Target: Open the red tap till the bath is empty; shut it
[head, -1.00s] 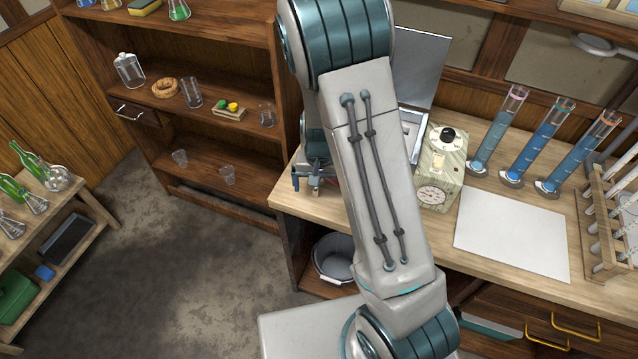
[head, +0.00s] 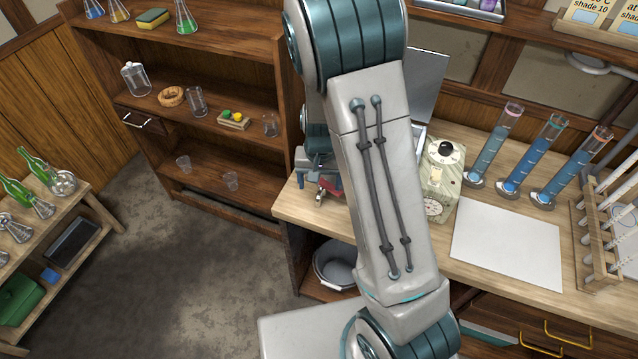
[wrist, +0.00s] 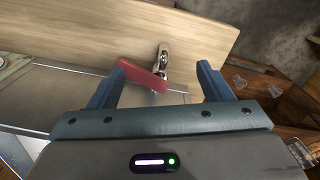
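The red tap handle (wrist: 143,76) lies between my gripper's (wrist: 162,72) two blue fingers in the wrist view, slanted, its left end at or against the left finger. A chrome spout (wrist: 163,56) shows beside it. The right finger stands clear of it; my gripper is open. In the head view my gripper (head: 317,180) is at the bench's left end, with a bit of red showing there. A grey metal edge (wrist: 60,88), perhaps the bath's, shows in the wrist view. The bath is mostly hidden behind my arm, and its water level cannot be seen.
A grey bucket (head: 336,264) stands on the low shelf beneath the bench's left end. A dial box (head: 440,180), a white sheet (head: 507,245), several blue-filled cylinders (head: 541,152) and a tube rack (head: 597,250) stand to the right. The floor at left is clear.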

